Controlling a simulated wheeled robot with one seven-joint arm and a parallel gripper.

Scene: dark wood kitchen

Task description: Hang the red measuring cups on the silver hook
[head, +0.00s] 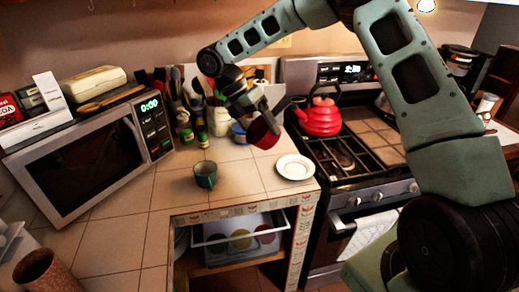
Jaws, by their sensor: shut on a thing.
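My gripper (259,112) is above the tiled counter, in front of the stove's left side. It is shut on the red measuring cups (264,134), which hang tilted below the fingers, clear of the counter. They appear as one dark red cup shape; I cannot tell separate cups or their handle. Small silver hooks (91,5) show on the wall at the top left edge of the head view, far to the left of and above my gripper. They are partly cut off by the frame, and nothing is seen hanging on them.
A green mug (205,175) and a white plate (295,167) stand on the counter below my gripper. A red kettle (321,117) sits on the stove at right. A microwave (83,160) with items on top is at left.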

